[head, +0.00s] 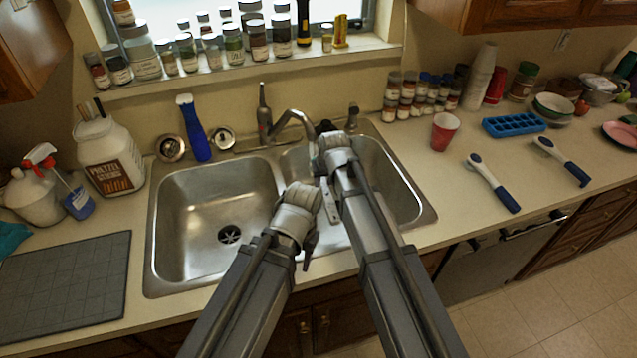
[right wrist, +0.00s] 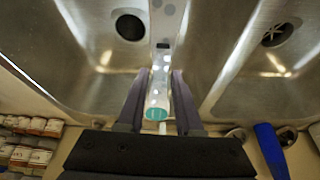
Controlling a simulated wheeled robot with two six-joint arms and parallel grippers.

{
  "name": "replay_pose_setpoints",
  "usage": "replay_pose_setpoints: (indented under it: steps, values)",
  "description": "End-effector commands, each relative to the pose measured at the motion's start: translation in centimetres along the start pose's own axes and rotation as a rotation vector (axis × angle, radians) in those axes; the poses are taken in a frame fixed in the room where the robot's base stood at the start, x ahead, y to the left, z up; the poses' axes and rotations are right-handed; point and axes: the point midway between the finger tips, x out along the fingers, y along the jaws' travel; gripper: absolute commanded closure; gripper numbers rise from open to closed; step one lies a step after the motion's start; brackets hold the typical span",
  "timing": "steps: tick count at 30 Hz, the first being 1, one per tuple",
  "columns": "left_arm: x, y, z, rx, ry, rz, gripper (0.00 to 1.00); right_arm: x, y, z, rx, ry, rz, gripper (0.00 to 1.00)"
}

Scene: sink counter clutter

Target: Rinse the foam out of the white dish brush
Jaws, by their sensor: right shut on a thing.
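My right gripper (right wrist: 160,100) is over the middle of the sink, near the faucet (head: 293,118). It is shut on a long pale thing with a teal end, which looks like the white dish brush (right wrist: 158,112). In the head view its pale, dotted part (head: 329,201) shows between my arms. Whitish spots show along it; I cannot tell whether they are foam. My left gripper (head: 309,250) points down near the sink's front edge, left of the right arm. Its fingers are mostly hidden. Whether water runs is unclear.
The left basin (head: 200,215) is empty. A blue-handled brush (head: 193,128) stands behind it. A red cup (head: 444,131), a blue ice tray (head: 514,125) and two navy-handled brushes (head: 492,182) are on the right counter. A grey mat (head: 65,285) lies at the left.

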Motion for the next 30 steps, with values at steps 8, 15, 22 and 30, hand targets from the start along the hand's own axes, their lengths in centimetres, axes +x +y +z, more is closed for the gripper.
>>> replay_pose_setpoints:
  steps: [8,15,22,30]
  values:
    - [0.0,0.0,0.0,0.000,0.000,0.000,0.51,-0.1,-0.4,0.1,0.000,0.000,0.000,1.00]
    - [0.0,0.0,0.0,0.000,0.000,0.000,0.51,-0.1,-1.1,0.3,0.000,0.000,-0.001,1.00]
    - [0.0,0.0,0.0,0.000,0.000,0.000,0.51,-0.1,-1.2,0.3,0.001,0.000,0.000,1.00]
    - [0.0,0.0,0.0,0.000,0.000,0.000,0.51,-0.1,-0.9,0.2,0.001,0.000,0.000,1.00]
